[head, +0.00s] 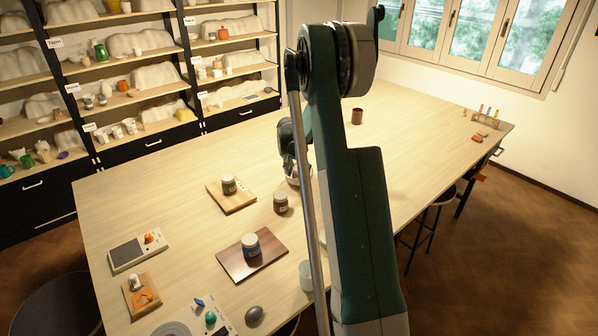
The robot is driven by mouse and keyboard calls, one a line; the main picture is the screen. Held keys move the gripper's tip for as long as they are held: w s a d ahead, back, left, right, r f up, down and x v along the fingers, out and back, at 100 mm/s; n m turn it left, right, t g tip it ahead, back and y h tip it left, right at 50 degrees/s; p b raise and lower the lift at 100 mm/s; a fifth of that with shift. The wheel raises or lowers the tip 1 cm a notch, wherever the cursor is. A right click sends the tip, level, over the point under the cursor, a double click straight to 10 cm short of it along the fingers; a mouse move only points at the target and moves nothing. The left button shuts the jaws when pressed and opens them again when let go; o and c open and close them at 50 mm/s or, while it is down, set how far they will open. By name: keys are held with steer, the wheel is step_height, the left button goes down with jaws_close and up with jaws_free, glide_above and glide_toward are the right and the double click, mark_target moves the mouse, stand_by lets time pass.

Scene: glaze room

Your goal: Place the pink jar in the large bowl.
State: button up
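My arm runs up the middle of the view and bends down behind itself. My gripper (291,165) is mostly hidden behind the arm, low over the table, and its fingers cannot be made out. A pale rounded rim (292,181) shows just below it, perhaps the bowl, mostly hidden by the arm. No jar looks clearly pink. A reddish-brown jar (281,203) with a pale lid stands on the bare table near the gripper. A grey-brown jar (228,184) stands on a light wooden board. A blue-grey jar (251,244) stands on a dark board.
The light wooden board (243,202) and dark board (272,263) lie at left. A scale (126,254), a small board with orange pieces (133,306), a grey stone-like object (254,314) and a pale cup (306,275) are nearer. A brown cup (357,117) stands far back. The table's right side is mostly clear.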

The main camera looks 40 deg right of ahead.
steer(key=shift+r, duration=0.15)
steer(key=v, duration=1.2)
stand_by(0.3)
stand_by(0.4)
steer(key=shift+r, duration=0.1)
steer(key=s+a+r+n+t+y, duration=0.1)
steer(key=s+a+r+n, duration=0.1)
steer(key=s+a+r, duration=0.55)
steer(key=s+a+r+n+t, duration=0.1)
steer(key=s+a+r+n, duration=0.2)
steer(key=a, duration=0.8)
steer(key=s+a+r+n+t+y, duration=0.1)
steer(key=s+a+r, duration=0.45)
steer(key=a, duration=0.45)
steer(key=s+a+f+n+t+y, duration=0.1)
steer(key=s+a+n, duration=0.2)
steer(key=s+a, duration=0.6)
steer(key=s+a+f+n+t+y, duration=0.1)
steer(key=s+a+n, duration=0.2)
steer(key=s+a, duration=0.7)
steer(key=s, duration=0.5)
steer(key=shift+f, duration=0.2)
